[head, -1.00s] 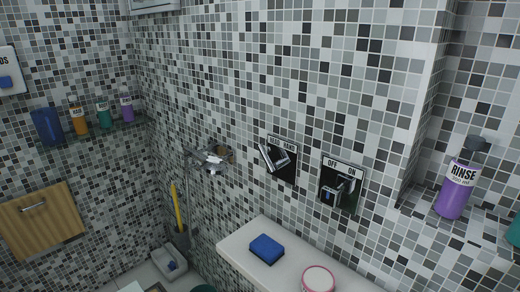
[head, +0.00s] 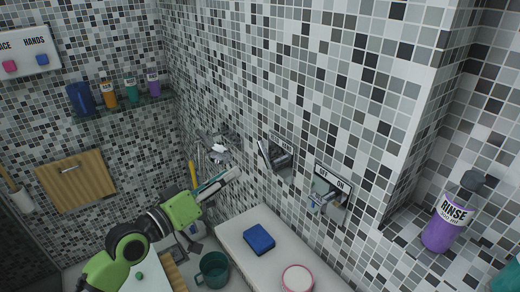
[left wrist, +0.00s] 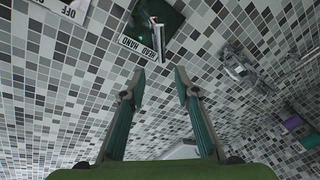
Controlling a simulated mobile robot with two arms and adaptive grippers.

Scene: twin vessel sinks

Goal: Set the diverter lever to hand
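The diverter (head: 281,158) is a dark plate on the tiled wall, with a HEAD/HAND label above it. Its chrome lever (head: 264,154) leans to the left, toward the HEAD side. In the left wrist view the plate (left wrist: 174,17) and lever (left wrist: 156,34) appear upside down at the top, with the label (left wrist: 139,47) below them. My left gripper (head: 236,174) is to the left of the lever and a little lower, apart from it. In the left wrist view its two fingers (left wrist: 160,79) are spread with nothing between them. My right gripper is not in view.
An OFF/ON valve (head: 328,194) is on the wall right of the diverter. A white ledge (head: 238,231) below holds a blue sponge (head: 258,238) and a round tin (head: 298,279). A chrome fixture (head: 217,149) is on the wall behind my left gripper.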

